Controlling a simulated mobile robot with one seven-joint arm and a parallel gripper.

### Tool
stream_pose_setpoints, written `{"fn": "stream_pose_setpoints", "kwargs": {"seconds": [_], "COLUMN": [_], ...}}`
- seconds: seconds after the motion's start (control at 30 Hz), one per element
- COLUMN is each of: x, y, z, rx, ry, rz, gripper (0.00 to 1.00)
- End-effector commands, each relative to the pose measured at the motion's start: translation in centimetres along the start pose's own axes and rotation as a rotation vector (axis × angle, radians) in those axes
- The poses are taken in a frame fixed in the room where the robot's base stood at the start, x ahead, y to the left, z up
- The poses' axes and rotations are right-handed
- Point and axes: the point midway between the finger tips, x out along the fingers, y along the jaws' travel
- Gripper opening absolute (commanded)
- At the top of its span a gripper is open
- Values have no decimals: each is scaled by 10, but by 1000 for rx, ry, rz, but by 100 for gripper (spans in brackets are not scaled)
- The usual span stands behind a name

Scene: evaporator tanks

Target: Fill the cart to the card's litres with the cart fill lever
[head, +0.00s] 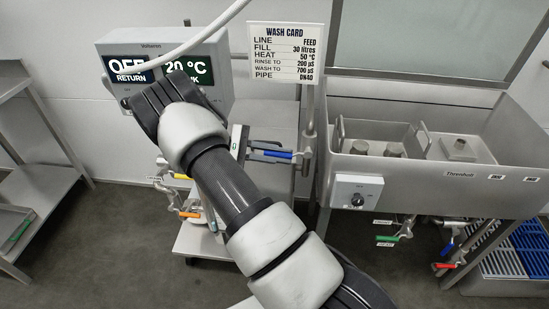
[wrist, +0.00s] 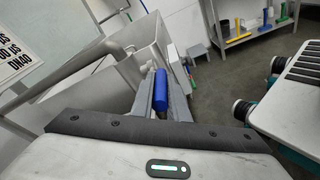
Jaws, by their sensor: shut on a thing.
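The wash card (head: 285,53) reads line feed, fill 30 litres, heat 50 °C, rinse to 200 µS, wash to 700 µS, pipe DN40. The cart (head: 207,237) stands below it, with a control box (head: 222,68) showing OFF, RETURN and 20 °C; my arm covers part of this box. A blue lever (head: 278,154) lies roughly level at a valve beside the card's post. My gripper (head: 262,150) is shut on this lever. In the wrist view the blue handle (wrist: 160,92) sits between the fingers. I cannot read a label on it. No litre reading shows.
A steel sink tank (head: 430,190) with a dial box stands right, with green, blue and red valve levers below. A steel table (head: 35,190) stands left. Floor between is clear.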

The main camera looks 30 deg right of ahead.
Motion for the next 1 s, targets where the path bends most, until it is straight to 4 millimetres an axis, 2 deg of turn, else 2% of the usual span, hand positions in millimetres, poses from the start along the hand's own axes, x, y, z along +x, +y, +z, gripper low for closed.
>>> {"fn": "stream_pose_setpoints", "kwargs": {"seconds": [0.03,0.13,0.73,0.77,0.83,1.0], "x": [2,3,6,6,6,6], "y": [-6,-6,-6,-6,-6,-4], "z": [-6,-7,-8,-8,-8,-7], "rx": [-9,-11,-15,-15,-14,-11], "ry": [-13,-38,-69,-69,-69,-69], "rz": [8,24,41,41,41,43], "gripper": [0,0,0,19,31,32]}}
